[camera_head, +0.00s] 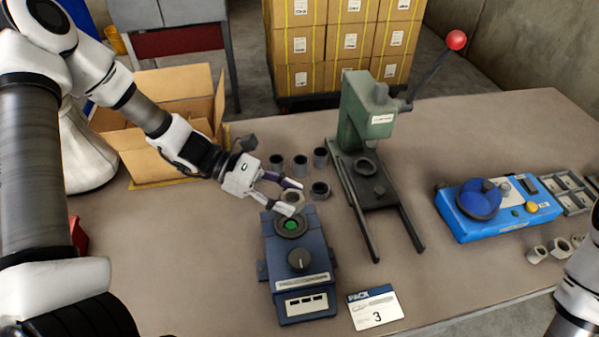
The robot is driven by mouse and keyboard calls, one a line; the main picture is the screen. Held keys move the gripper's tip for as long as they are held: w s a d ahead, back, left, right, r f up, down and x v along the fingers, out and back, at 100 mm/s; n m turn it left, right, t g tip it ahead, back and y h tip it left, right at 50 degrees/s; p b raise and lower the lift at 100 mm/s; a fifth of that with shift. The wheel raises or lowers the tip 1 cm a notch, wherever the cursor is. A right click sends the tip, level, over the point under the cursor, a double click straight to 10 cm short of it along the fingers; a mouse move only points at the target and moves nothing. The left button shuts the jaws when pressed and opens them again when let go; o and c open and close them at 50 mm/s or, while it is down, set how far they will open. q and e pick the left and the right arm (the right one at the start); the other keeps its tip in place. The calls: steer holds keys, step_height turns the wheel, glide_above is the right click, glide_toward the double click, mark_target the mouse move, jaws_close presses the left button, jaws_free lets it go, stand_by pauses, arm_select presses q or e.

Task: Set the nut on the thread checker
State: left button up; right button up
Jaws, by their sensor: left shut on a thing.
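My left gripper (291,191) reaches in from the left and is shut on a light grey nut (291,199). It holds the nut just behind and above the round socket of a dark blue box (301,262), which looks like the thread checker. A green spot (291,224) shows inside the socket ring. The nut looks apart from the socket, but its exact height is hard to tell. My right arm shows only partly at the lower right edge; its gripper is out of view.
Several dark grey nuts (300,164) stand behind the gripper. A green lever press (368,112) stands right of them. A bright blue device (497,208) and loose nuts (537,254) are at the right. A card (375,308) lies in front; an open carton (165,153) stands behind left.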

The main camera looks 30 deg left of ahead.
arm_select(q)
steer(key=shift+s+f, duration=0.2)
steer(key=shift+f, duration=0.05)
step_height(320, 180, down, 5)
steer(key=b, duration=0.5)
steer(key=shift+a, duration=0.1)
steer(key=shift+f+b, duration=0.5)
steer(key=shift+f, duration=0.15)
stand_by(0.8)
steer(key=o, duration=1.1)
steer(key=shift+s, duration=0.1)
steer(key=shift+c, duration=0.2)
